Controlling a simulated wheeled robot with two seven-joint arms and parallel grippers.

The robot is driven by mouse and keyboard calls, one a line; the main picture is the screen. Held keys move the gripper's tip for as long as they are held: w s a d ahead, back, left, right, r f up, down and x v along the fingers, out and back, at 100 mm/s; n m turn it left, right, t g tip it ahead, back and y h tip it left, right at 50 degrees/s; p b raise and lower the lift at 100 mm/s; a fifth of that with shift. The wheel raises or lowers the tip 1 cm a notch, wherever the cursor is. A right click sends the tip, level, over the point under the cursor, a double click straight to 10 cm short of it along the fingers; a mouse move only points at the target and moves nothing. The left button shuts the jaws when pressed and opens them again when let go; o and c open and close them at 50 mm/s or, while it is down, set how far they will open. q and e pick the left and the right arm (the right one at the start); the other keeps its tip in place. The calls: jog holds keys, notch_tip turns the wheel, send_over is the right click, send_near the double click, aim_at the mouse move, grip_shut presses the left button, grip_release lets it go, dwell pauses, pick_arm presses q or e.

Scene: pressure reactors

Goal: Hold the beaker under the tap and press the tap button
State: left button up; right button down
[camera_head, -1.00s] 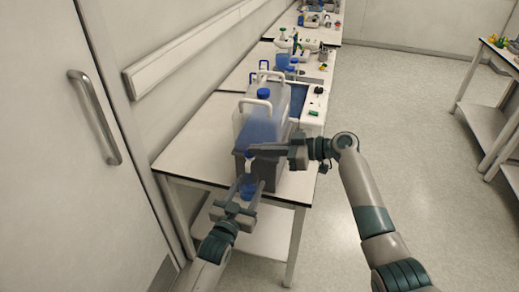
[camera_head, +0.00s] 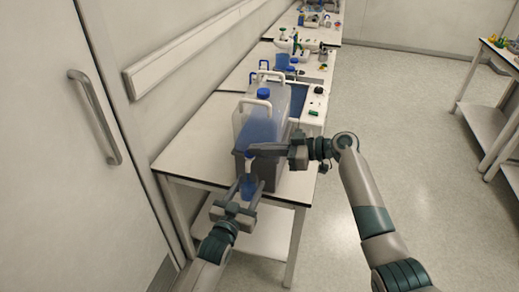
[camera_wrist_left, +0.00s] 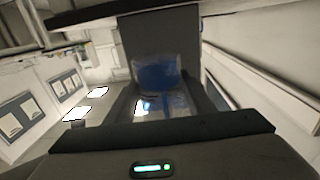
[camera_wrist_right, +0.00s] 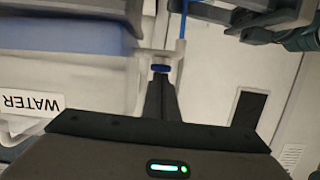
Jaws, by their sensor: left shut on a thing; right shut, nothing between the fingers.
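The water tank (camera_head: 262,131) holds blue liquid and sits on a dark grey stand at the table's near end. The right wrist view shows its inverted WATER label (camera_wrist_right: 30,103). My right gripper (camera_head: 253,150) is shut and empty, its tips at the blue tap button (camera_wrist_right: 161,68), apparently touching it. A thin blue stream (camera_wrist_right: 183,25) shows beside the tap. My left gripper (camera_head: 247,187) is shut on the clear beaker (camera_head: 248,188), below the tap at the stand's front. Blue liquid shows in the beaker in the left wrist view (camera_wrist_left: 158,78). The fingers partly hide the beaker.
The white table (camera_head: 190,160) carries the tank and a white device (camera_head: 315,104) behind it. More tables with equipment run back along the wall. A door with a handle (camera_head: 95,115) is at the left. Open floor (camera_head: 420,150) lies to the right.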

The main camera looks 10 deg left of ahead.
jog(key=shift+d+f, duration=0.15)
jog(key=shift+f, duration=0.35)
pick_arm(q)
jog(key=shift+w+f, duration=0.1)
jog(key=shift+w, duration=0.1)
pick_arm(e)
notch_tip(320, 180, up, 5)
jog(key=shift+d+f, duration=0.1)
jog(key=shift+f, duration=0.05)
jog(key=v, duration=0.9)
jog(key=shift+d+r, duration=0.25)
jog(key=shift+d, duration=0.05)
jog(key=shift+r, duration=0.1)
